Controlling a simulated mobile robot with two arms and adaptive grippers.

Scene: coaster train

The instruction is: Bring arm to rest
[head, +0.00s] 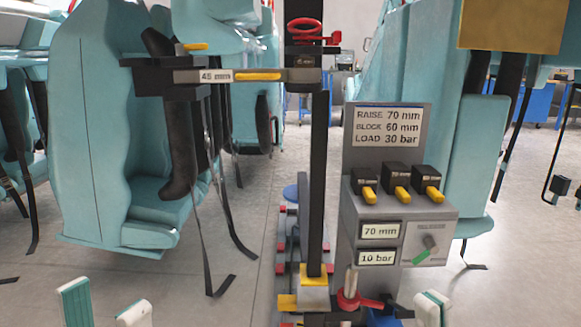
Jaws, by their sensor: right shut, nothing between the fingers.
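My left gripper (105,307) shows at the bottom left. Its two white and teal fingertips stand apart with nothing between them. My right gripper (431,307) shows at the bottom, right of centre, with its fingertips close together and nothing held. It is below the grey control box and right of the red-handled valve. Both grippers are cut off by the bottom edge, so most of both arms is hidden.
A grey control box (447,221) carries a sign (388,127), three yellow-levered blocks and "70 mm" and "10 bar" displays. Left of it stands a dark post (318,180) with a red handwheel (305,28). A red-handled valve (350,299) is low. A teal seat (95,130) hangs left.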

